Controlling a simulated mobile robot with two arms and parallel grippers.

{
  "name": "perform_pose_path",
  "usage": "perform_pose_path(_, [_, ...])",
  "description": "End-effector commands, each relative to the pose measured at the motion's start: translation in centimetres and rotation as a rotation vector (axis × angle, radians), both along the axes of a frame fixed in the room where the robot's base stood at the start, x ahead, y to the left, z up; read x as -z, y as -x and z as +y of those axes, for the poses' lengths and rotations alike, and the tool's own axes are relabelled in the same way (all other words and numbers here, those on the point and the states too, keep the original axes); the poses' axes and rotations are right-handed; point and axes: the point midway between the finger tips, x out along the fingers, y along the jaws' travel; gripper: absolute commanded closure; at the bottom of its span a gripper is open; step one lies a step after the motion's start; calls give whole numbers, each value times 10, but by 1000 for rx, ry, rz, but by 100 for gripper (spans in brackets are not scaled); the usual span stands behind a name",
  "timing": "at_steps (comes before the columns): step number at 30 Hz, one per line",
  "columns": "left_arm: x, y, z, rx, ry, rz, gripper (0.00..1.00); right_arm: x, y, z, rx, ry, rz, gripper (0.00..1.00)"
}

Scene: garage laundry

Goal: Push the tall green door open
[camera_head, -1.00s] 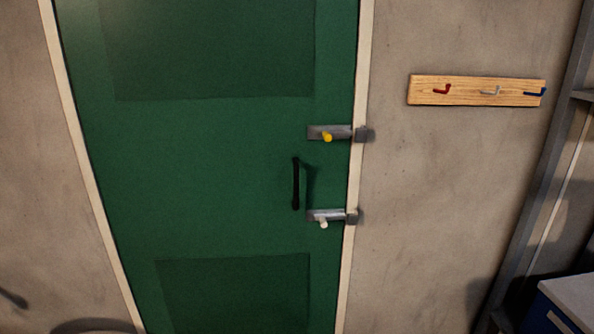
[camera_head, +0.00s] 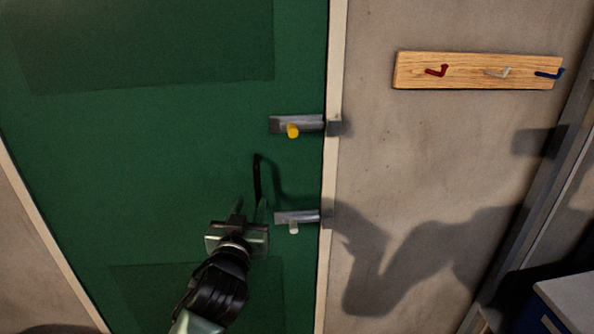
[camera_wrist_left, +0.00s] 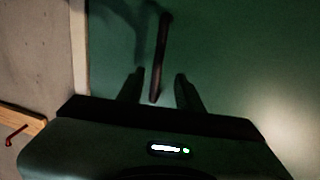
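The tall green door (camera_head: 150,160) fills the left and middle of the head view and appears shut in its pale frame. A black upright handle (camera_head: 257,178) is near its right edge; it also shows in the left wrist view (camera_wrist_left: 162,50). An upper bolt with a yellow knob (camera_head: 292,131) and a lower bolt with a white knob (camera_head: 293,227) sit beside the frame. My left gripper (camera_head: 250,207) is open at the handle's lower end. In the left wrist view its fingers (camera_wrist_left: 158,90) lie either side of the handle's line; contact is unclear. My right gripper is out of view.
A wooden rail (camera_head: 475,72) with red, white and blue hooks is on the wall right of the door. Grey shelving (camera_head: 535,215) and a blue box with a pale top (camera_head: 570,300) stand at the far right.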

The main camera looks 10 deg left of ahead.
Motion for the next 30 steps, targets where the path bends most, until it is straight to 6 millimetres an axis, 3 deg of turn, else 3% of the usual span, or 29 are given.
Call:
perform_pose_path(1, [-13,3,0,-2,5,-22,64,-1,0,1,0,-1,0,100])
perform_pose_path(4, [-22,1,1,-4,12,-37,64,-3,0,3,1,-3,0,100])
perform_pose_path(18, [-21,-65,6,-5,10,-35,64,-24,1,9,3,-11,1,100])
perform_pose_path(29, [-19,-73,7,-4,12,-35,64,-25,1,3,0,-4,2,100])
perform_pose_path(30, [-19,-73,7,-4,12,-35,70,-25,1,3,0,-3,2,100])
